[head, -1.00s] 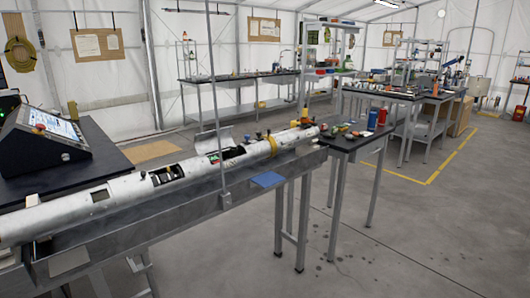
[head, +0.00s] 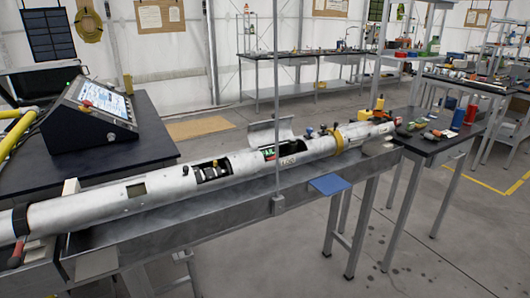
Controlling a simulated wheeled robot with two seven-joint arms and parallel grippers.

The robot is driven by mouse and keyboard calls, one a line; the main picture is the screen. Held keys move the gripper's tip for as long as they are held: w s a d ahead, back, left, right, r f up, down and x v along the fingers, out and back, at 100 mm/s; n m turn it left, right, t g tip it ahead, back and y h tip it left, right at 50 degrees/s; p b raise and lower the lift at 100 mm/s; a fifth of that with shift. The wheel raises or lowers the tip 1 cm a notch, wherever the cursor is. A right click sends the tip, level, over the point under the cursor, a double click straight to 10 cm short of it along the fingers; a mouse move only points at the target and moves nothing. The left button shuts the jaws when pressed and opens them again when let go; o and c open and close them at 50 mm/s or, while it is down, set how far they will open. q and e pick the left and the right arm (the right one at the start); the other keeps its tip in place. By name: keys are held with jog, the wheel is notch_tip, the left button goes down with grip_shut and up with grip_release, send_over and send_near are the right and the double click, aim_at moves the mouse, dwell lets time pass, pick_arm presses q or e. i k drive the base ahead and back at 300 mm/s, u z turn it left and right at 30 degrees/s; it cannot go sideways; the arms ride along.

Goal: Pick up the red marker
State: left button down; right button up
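I cannot make out a red marker for certain. A thin red item (head: 16,254) stands against the left end of the silver tube (head: 110,198); it is too small to name. Small coloured items, some red or orange, lie on the dark table (head: 445,149) at the right, also too small to tell apart. Neither of my grippers is in the head view.
The long tube with open hatches lies on a grey bench (head: 235,205). A console with a screen (head: 98,110) stands on a black table behind it. A red can (head: 471,114) and a blue can (head: 459,117) stand on the right table. The floor at lower right is clear.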

aim_at(398, 121)
jog(key=z, duration=0.55)
jog(key=k, duration=0.65)
jog(key=z, duration=1.25)
jog(key=i, duration=1.85)
jog(key=u, duration=1.25)
jog(key=i, duration=0.25)
jog(key=u, duration=0.05)
